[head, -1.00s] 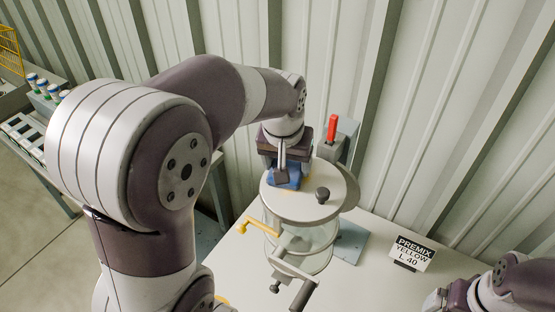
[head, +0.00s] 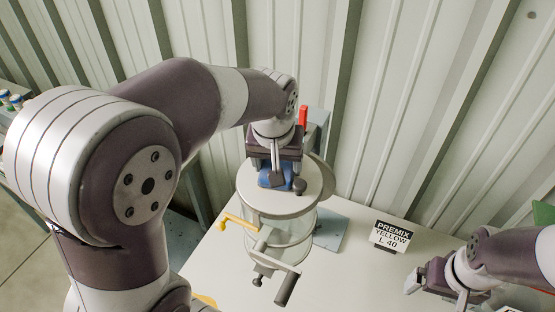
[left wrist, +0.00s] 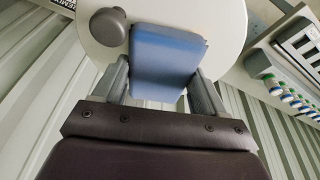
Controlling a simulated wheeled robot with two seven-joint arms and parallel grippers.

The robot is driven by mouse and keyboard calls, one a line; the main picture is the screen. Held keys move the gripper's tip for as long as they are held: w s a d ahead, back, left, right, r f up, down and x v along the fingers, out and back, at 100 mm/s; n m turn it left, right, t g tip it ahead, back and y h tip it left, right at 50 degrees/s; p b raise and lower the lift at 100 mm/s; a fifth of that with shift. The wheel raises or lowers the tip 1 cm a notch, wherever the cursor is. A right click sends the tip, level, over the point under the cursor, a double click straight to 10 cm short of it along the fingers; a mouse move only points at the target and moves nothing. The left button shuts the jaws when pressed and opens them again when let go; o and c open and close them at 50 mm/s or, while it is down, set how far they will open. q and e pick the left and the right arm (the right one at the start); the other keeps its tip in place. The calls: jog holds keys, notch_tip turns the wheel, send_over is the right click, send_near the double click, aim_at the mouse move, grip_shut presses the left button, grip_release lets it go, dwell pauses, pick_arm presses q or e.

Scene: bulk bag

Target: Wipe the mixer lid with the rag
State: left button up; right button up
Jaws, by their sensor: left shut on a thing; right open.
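The mixer (head: 290,236) stands on the table with a clear drum and a round pale lid (head: 262,202) on top. A dark knob (head: 299,186) sits on the lid; it also shows in the left wrist view (left wrist: 110,27). My left gripper (head: 272,180) is over the lid, shut on the folded blue rag (left wrist: 168,50). The rag is against or just above the lid, beside the knob; exact contact cannot be told. My right gripper (head: 415,288) is open and empty at the lower right, apart from the mixer.
A "PREMIX YELLOW L 40" sign (head: 390,237) stands to the right. The corrugated wall is close behind.

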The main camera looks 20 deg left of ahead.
pick_arm(q)
jog(key=shift+a, duration=0.35)
jog(key=a, duration=0.4)
jog(key=shift+w+f, duration=0.1)
jog(key=shift+w, duration=0.1)
jog(key=shift+a, duration=0.35)
pick_arm(e)
jog(key=shift+d+r, duration=0.1)
jog(key=shift+d, duration=0.1)
jog(key=shift+a, duration=0.1)
pick_arm(q)
jog(key=shift+a, duration=0.15)
pick_arm(e)
jog(key=shift+r, duration=0.1)
